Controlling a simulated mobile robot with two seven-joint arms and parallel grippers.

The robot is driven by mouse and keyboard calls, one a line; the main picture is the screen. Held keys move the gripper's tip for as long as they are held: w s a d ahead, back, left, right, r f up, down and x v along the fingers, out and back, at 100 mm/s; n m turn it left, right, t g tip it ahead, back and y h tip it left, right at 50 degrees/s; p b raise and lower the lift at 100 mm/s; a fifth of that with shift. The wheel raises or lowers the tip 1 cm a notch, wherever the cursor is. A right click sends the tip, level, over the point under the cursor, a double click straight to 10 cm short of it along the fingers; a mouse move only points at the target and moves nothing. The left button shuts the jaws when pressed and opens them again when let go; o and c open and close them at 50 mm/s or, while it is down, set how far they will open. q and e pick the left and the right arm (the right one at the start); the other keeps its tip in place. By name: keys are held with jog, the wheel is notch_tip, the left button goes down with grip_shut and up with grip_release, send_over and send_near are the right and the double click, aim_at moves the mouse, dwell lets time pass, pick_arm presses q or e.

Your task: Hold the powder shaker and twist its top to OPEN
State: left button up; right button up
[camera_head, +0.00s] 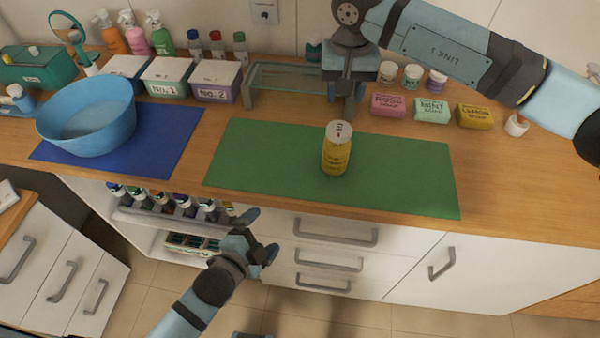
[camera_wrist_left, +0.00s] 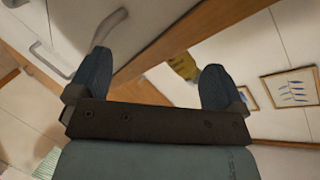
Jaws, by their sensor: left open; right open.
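The powder shaker (camera_head: 337,152) is a yellow cylinder with a whitish top (camera_head: 340,130), upright on the green mat (camera_head: 400,172). My right gripper (camera_head: 346,112) is open and empty, pointing down above and behind the shaker, apart from it. My left gripper (camera_head: 262,234) is open and empty in front of the cabinet, below the counter edge and to the left of the shaker. Its two fingers (camera_wrist_left: 155,84) also show in the left wrist view with nothing between them. A yellow thing (camera_wrist_left: 183,66) beyond them there is too unclear to name.
A blue bowl (camera_head: 88,118) stands on a blue mat (camera_head: 172,148) at the left. Behind the green mat are a glass-topped stand (camera_head: 285,75), several small jars and soaps (camera_head: 432,109). Drawer handles (camera_head: 335,232) stick out below the counter. The green mat is otherwise clear.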

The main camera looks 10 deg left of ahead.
aim_at(338, 148)
pick_arm(q)
jog(key=w+d+r+m+h, duration=0.1)
jog(key=w+d+r+m, duration=0.1)
jog(key=m, duration=0.6)
jog(key=w+d+r+m+t+h, duration=0.1)
jog(key=w+d+r+m+h, duration=0.1)
jog(key=m, duration=0.7)
jog(key=w+d+r+m+h, duration=0.2)
jog(key=w+d+r+m, duration=0.1)
jog(key=m, duration=0.6)
jog(key=shift+w+r, duration=0.75)
jog(key=shift+r, duration=0.05)
jog(key=shift+w+a+f+m, duration=0.15)
jog(key=shift+w+m, duration=0.1)
jog(key=shift+m, duration=0.45)
jog(key=shift+w+d+m, duration=0.25)
jog(key=shift+w+m, duration=0.05)
jog(key=shift+w, duration=0.2)
jog(key=x, duration=1.2)
jog(key=shift+w+d, duration=0.3)
jog(key=shift+c, duration=0.5)
